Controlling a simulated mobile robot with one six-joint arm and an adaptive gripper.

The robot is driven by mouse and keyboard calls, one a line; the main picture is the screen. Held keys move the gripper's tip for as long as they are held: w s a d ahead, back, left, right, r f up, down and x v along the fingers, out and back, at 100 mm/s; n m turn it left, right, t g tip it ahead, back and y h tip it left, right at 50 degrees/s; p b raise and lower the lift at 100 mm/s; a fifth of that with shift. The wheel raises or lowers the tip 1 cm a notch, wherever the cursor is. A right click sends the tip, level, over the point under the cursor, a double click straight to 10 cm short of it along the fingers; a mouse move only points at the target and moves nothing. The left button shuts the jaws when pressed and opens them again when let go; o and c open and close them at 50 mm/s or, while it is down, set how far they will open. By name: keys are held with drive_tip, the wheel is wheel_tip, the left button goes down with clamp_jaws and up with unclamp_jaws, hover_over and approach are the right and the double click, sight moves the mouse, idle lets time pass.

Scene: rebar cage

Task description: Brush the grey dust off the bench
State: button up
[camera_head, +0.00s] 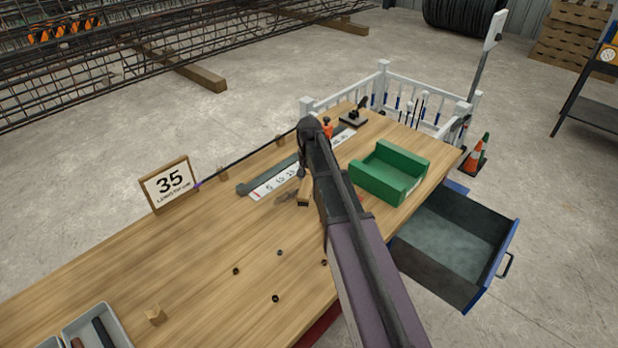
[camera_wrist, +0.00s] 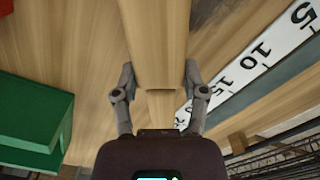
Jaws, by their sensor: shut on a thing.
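My gripper (camera_head: 303,172) is over the middle of the wooden bench (camera_head: 190,250), with its fingers closed on a pale wooden piece (camera_head: 305,191). In the wrist view, my gripper (camera_wrist: 159,72) has one finger on each side of this long wooden piece (camera_wrist: 160,35). It may be the brush, but no bristles show. A small grey-brown patch (camera_head: 287,197) lies on the bench just left of the held piece. I cannot tell whether it is dust or shadow. My arm hides part of the bench.
A ruler strip (camera_head: 275,182) and a long thin bar (camera_head: 250,157) lie behind the gripper. A green bin (camera_head: 388,172) stands right, above an open drawer (camera_head: 455,245). A grey tray (camera_head: 120,332) is front left.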

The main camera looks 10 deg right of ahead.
sight(293, 175)
drive_tip(key=shift+w, duration=0.1)
drive_tip(key=shift+w+a+r, duration=0.1)
drive_tip(key=shift+w+a, duration=0.4)
drive_tip(key=shift+w, duration=0.2)
drive_tip(key=shift+w+a+r, duration=0.1)
drive_tip(key=shift+w+a, duration=0.4)
drive_tip(key=shift+w, duration=0.2)
drive_tip(key=shift+w+a+f, duration=0.15)
drive_tip(key=shift+w+a, duration=0.5)
drive_tip(key=shift+w, duration=0.35)
drive_tip(key=shift+w+a, duration=0.25)
drive_tip(key=shift+w, duration=0.1)
drive_tip(key=shift+c, duration=0.7)
drive_tip(key=shift+o, duration=0.2)
drive_tip(key=shift+w+a, duration=0.15)
drive_tip(key=shift+a, duration=0.1)
